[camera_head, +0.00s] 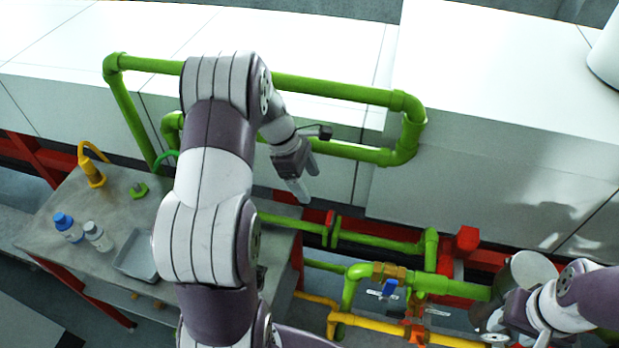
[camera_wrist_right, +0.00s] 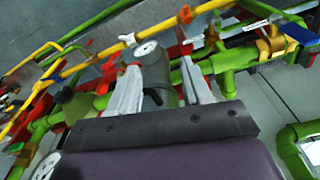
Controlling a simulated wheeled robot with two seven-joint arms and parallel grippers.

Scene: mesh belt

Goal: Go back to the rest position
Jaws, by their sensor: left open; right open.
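My left gripper (camera_head: 306,182) is open and empty at the end of the large arm in the middle of the head view. It hangs in front of the white panels, above the green pipes. My right gripper (camera_head: 500,318) is at the lower right, partly hidden by its own wrist, close to the valves and pipes. In the right wrist view its two grey fingers (camera_wrist_right: 160,82) are apart. A dark grey rounded part (camera_wrist_right: 152,68) shows between or behind them; I cannot tell whether they touch it.
A metal table (camera_head: 100,205) at left bears bottles (camera_head: 66,226), a grey tray (camera_head: 134,258) and a yellow-orange tool (camera_head: 91,171). White cabinets (camera_head: 500,110) stand behind.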

